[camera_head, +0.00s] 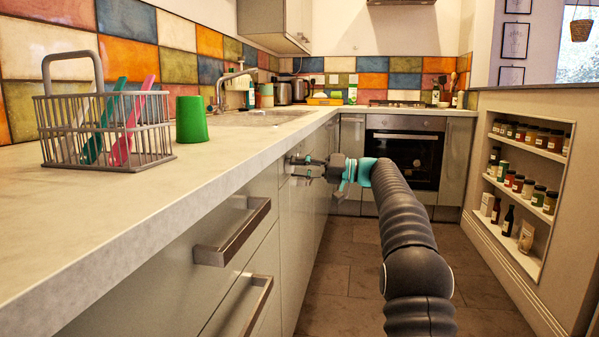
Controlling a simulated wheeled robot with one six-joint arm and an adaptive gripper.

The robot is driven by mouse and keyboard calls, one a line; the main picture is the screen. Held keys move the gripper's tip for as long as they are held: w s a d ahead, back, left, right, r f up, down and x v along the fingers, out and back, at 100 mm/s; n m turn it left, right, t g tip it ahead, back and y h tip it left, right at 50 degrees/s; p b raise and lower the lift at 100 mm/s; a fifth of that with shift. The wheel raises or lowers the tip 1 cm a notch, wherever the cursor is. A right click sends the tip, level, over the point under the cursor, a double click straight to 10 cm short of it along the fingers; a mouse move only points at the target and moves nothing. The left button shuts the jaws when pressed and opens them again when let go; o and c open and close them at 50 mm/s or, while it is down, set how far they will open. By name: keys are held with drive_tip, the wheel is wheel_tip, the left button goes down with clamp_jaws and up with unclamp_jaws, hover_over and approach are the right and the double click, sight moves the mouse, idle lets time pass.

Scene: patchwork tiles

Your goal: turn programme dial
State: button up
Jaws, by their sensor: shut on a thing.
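My gripper (297,168) reaches left from the end of my dark ribbed arm to the grey front under the worktop. It is seen from the side, and its fingertips are at the upper part of that front, just below the worktop edge. The fingers are shut on a small knob-like part there, which I take as the programme dial. The dial is almost wholly hidden by the fingers, so its marking and angle cannot be told.
The worktop (80,225) runs along the left with a wire rack (105,130) and a green cup (191,120). Drawer handles (232,235) stick out below. An oven (404,150) stands at the back. A jar shelf (525,180) is on the right. The floor (345,265) looks clear.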

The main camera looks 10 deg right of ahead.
drive_tip(key=shift+r+n+b, duration=0.1)
drive_tip(key=shift+n+b, duration=0.2)
drive_tip(key=shift+n, duration=3.9)
drive_tip(key=o, duration=1.2)
drive_tip(key=shift+c, duration=0.2)
drive_tip(key=shift+d, duration=0.15)
drive_tip(key=v, duration=1.1)
drive_tip(key=shift+d, duration=0.45)
drive_tip(key=shift+r, duration=0.1)
